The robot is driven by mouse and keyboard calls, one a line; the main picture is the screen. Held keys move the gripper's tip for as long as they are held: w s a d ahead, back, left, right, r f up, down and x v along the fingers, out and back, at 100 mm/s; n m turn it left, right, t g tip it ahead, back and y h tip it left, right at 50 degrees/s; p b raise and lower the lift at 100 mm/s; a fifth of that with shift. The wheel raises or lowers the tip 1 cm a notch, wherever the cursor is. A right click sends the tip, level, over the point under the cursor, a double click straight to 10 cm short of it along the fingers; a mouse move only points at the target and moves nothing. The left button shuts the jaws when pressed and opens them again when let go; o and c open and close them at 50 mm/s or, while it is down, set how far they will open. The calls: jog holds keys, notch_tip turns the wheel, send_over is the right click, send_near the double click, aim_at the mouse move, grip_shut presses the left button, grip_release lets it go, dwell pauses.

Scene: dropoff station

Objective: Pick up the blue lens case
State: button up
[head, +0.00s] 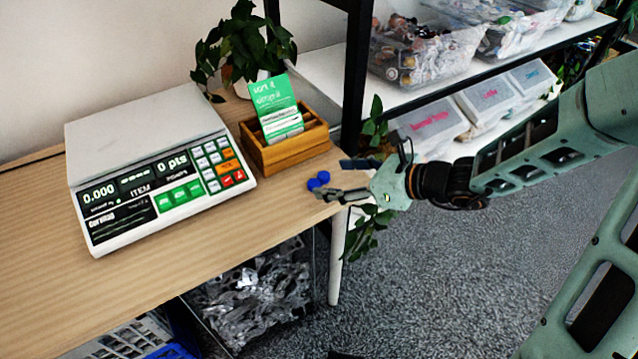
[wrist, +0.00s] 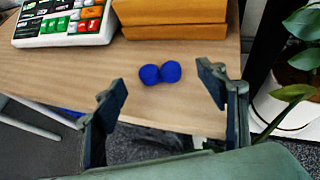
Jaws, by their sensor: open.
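The blue lens case (head: 318,180) lies on the wooden table near its right end. It has two round lobes joined together, and it also shows in the wrist view (wrist: 160,73). My gripper (head: 335,180) is at the table's right edge with its fingers pointing at the case. In the wrist view my gripper (wrist: 162,84) is open, one finger to each side. The case is ahead of and between the fingertips, with gaps on both sides. Nothing is held.
A wooden box (head: 286,147) with a green card stands just behind the case. A white scale (head: 150,165) is to the left on the table (head: 240,222). A black shelf post (head: 356,75) and a plant (head: 372,228) are close to the arm. Bare table lies left of the case.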

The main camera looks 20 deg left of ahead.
aim_at(319, 178)
jog(key=b+x, duration=0.1)
jog(key=x, duration=0.2)
jog(key=shift+a+f, duration=0.2)
jog(key=c, duration=0.8)
